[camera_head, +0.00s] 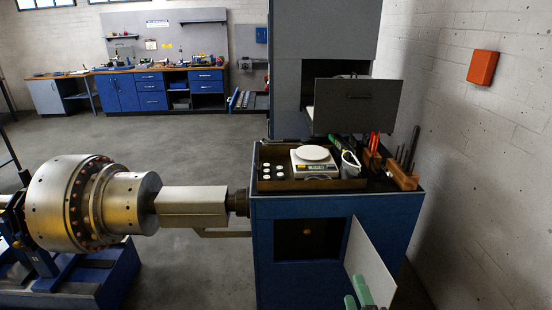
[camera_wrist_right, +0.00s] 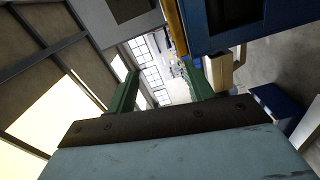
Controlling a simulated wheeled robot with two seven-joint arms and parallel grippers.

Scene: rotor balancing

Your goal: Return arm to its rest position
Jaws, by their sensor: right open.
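My right gripper (camera_head: 356,296) shows at the bottom edge of the head view, low in front of the blue cabinet, beside its open white door. Its two green fingers also show in the right wrist view (camera_wrist_right: 160,88), spread apart with nothing between them. The rest of my right arm is mostly out of the head view. My left gripper is not in view. The metal rotor (camera_head: 75,203) sits on its blue stand at the left, well apart from the right gripper.
The blue cabinet (camera_head: 340,212) carries a dark tray (camera_head: 275,185) with a scale (camera_head: 314,160) and several white discs. The open door (camera_head: 370,262) juts forward. A workbench (camera_head: 150,90) stands far back; floor between is clear.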

